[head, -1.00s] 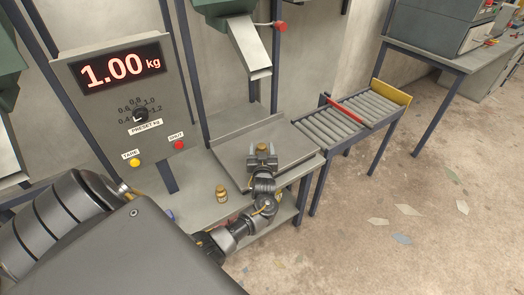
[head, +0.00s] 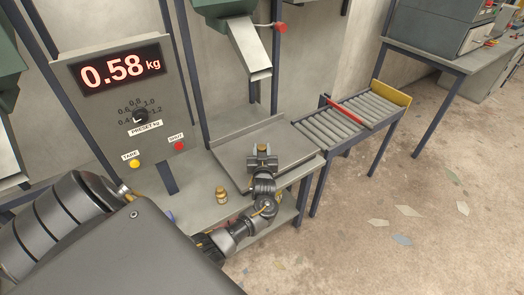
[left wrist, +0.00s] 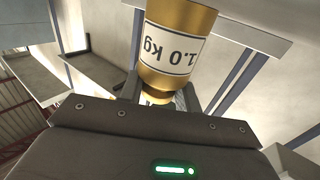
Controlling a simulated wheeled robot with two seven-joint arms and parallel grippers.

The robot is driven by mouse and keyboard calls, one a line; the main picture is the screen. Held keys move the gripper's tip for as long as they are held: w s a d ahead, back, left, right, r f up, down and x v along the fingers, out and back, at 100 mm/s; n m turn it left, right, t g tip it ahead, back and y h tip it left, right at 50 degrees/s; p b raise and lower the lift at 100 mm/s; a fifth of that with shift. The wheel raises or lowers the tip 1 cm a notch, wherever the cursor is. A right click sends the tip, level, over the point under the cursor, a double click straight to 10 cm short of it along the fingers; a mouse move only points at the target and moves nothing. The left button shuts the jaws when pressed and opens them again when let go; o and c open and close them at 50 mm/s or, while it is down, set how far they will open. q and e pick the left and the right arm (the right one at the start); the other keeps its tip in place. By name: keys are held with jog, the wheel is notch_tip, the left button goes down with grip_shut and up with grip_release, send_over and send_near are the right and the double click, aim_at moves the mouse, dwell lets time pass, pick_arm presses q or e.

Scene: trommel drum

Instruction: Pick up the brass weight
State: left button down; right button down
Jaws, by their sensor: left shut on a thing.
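The brass weight (left wrist: 175,45) shows large in the left wrist view, with a "1.0 kg" label that appears upside down there. My left gripper (head: 262,158) is shut on its narrow neck, which lies between the fingers in the left wrist view (left wrist: 157,96). In the head view the gripper is over the scale's flat metal plate (head: 290,143) and hides most of the weight; any gap beneath it cannot be made out. The display (head: 120,70) reads 0.58 kg. My right gripper is not in view.
A smaller brass weight (head: 221,194) stands on the bench left of my gripper. A metal chute (head: 249,47) hangs above the plate. A roller conveyor (head: 345,117) with a red bar (head: 347,111) stands to the right. Yellow and red buttons sit below the display.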

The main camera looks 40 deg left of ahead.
pick_arm(q)
jog(key=shift+r, duration=0.35)
notch_tip(320, 180, up, 2)
jog(key=shift+w+r, duration=0.1)
jog(key=shift+r, duration=0.1)
jog(key=s+d+r+p, duration=0.1)
jog(key=s+d+r, duration=0.3)
jog(key=s+r, duration=0.6)
jog(key=s, duration=0.3)
jog(key=shift+s+d, duration=0.15)
jog(key=shift+s, duration=0.05)
